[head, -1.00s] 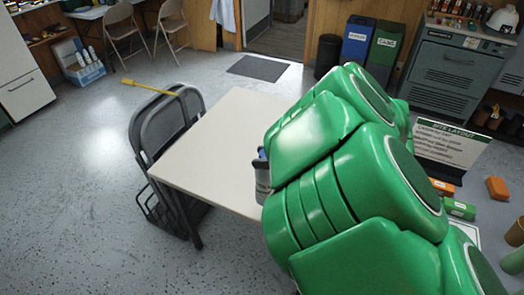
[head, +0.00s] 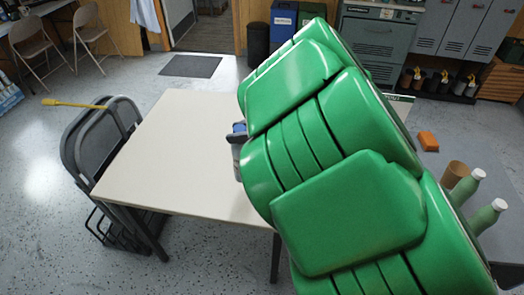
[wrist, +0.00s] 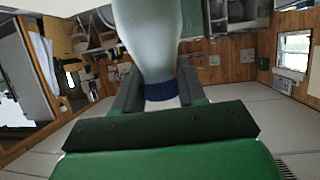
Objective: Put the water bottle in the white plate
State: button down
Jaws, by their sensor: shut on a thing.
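The water bottle (wrist: 152,38) is a pale grey-blue bottle with a dark blue band, and my gripper (wrist: 158,88) is shut on it near that band in the wrist view. In the head view, my green arm hides most of my gripper (head: 236,138). A blue top and a grey strip of the bottle (head: 237,162) show at the arm's left edge, over the pale table. I cannot tell there whether the bottle touches the table. No white plate can be made out in either current view.
The pale table (head: 175,150) is bare where it shows. Folded chairs (head: 95,150) lean at its left side. Right of my arm, a grey surface holds an orange block (head: 428,141), a brown cup (head: 455,174) and green bottles (head: 487,216) with white caps.

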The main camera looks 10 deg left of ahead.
jog(key=w+d+m+t+h, duration=0.1)
jog(key=w+d+m+t, duration=0.25)
jog(key=w+d, duration=0.55)
jog(key=w+a+f, duration=0.6)
jog(key=w+f, duration=0.6)
jog(key=w, duration=0.1)
jog(key=shift+w+a+f, duration=0.2)
jog(key=shift+w+f, duration=0.05)
jog(key=shift+w, duration=0.15)
jog(key=shift+f, duration=0.1)
dwell(0.4)
jog(key=c, duration=0.6)
grip_release()
jog(key=shift+c, duration=0.2)
jog(key=v, duration=1.2)
